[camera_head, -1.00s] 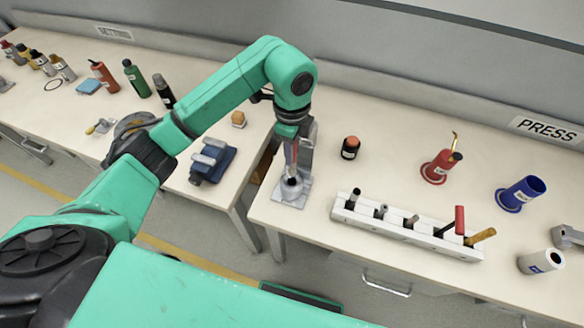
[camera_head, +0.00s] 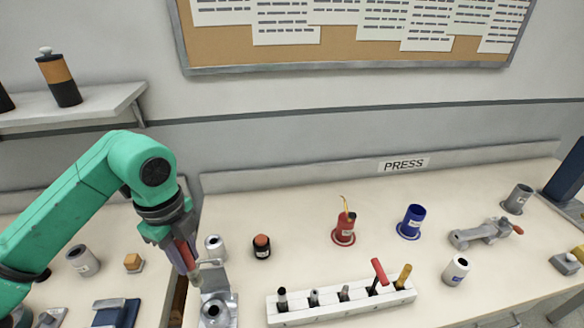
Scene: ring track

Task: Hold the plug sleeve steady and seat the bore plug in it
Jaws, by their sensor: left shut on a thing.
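My left gripper (camera_head: 188,263) comes down from the left above the near left corner of the press bench. It is shut on a slim reddish piece (camera_head: 185,254), mostly hidden by the fingers; I cannot tell whether this is the bore plug. Just right of and below the fingertips stands a grey metal fixture (camera_head: 218,284) with an upright back plate. A round grey part with a dark open bore (camera_head: 213,310), which looks like the plug sleeve, sits at its front. The fingertips appear apart from it. My right gripper is not in view.
A white rack (camera_head: 340,306) with several tools stands right of the fixture. A gap separates the left bench. Bench space behind the rack is mostly clear.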

